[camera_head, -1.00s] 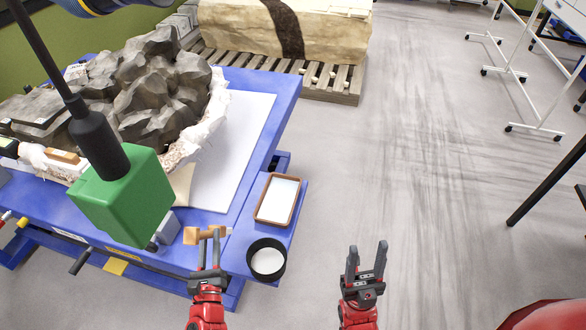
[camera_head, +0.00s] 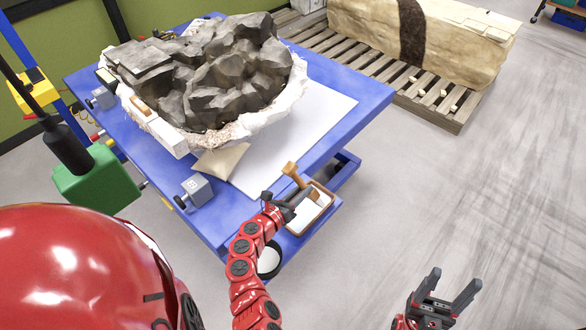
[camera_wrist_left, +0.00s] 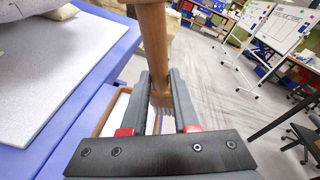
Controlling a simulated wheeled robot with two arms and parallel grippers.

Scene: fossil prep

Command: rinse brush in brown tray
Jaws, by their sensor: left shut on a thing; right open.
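My left gripper (camera_head: 287,203) is shut on a brush with a wooden handle (camera_head: 291,170). The brush also shows in the left wrist view (camera_wrist_left: 154,45), handle up and bristles down between the fingers. The brown tray (camera_head: 327,210), brown-rimmed with a white inside, sits on the blue side shelf. The gripper and brush are over the tray in the head view; the gripper hides part of it. In the left wrist view the tray's rim (camera_wrist_left: 108,112) shows below the fingers. I cannot tell whether the bristles touch the tray's contents. My right gripper (camera_head: 449,291) is open and empty over the floor.
A black round bowl (camera_head: 270,262) with a white inside stands beside the tray, partly behind my left arm. A blue table (camera_head: 365,105) holds a large dark rock (camera_head: 215,75) in a white jacket. A green box on a black rod (camera_head: 97,182) hangs at left. Floor at right is clear.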

